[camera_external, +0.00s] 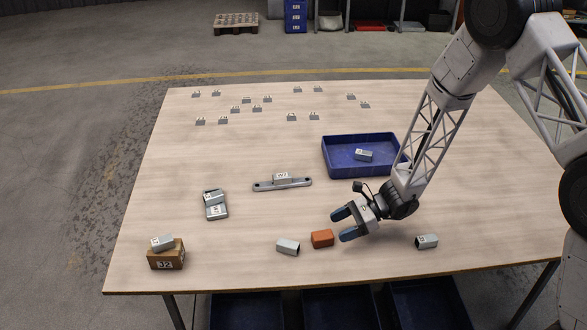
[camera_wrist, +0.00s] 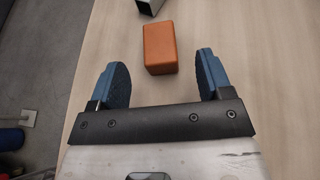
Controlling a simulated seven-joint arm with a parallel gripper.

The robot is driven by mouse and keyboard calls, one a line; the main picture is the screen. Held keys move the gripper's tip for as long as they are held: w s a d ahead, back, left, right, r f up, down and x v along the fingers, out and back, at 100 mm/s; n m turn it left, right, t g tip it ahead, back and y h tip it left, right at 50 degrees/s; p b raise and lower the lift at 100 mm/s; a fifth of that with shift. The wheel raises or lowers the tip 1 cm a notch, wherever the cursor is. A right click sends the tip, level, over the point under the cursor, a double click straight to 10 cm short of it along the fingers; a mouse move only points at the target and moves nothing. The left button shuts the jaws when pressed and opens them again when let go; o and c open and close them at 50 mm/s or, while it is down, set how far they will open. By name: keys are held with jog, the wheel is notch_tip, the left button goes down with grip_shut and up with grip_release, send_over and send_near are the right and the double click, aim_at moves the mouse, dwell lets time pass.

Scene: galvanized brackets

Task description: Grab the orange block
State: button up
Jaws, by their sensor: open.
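The orange block (camera_external: 322,239) lies on the wooden table near its front edge, right of a grey metal bracket. My gripper (camera_external: 342,226) is open and empty, above the table and close to the block, slightly right of and behind it. In the wrist view the orange block (camera_wrist: 160,48) is seen just beyond the fingertips, between the lines of the two blue-padded fingers. My gripper (camera_wrist: 160,72) does not touch it there.
A grey bracket (camera_external: 288,247) lies close left of the block, and another (camera_external: 427,241) lies to the right. A blue tray (camera_external: 340,172) holding a bracket stands behind my gripper. A cardboard-brown box (camera_external: 165,258) is at the front left. Several small brackets lie at the back.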

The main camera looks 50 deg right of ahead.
aim_at(324, 234)
jog(key=shift+w+a+f, duration=0.2)
jog(key=shift+w+a, duration=0.05)
jog(key=shift+a, duration=0.1)
jog(key=shift+a, duration=0.1)
jog(key=shift+x, duration=2.5)
jog(key=c, duration=1.1)
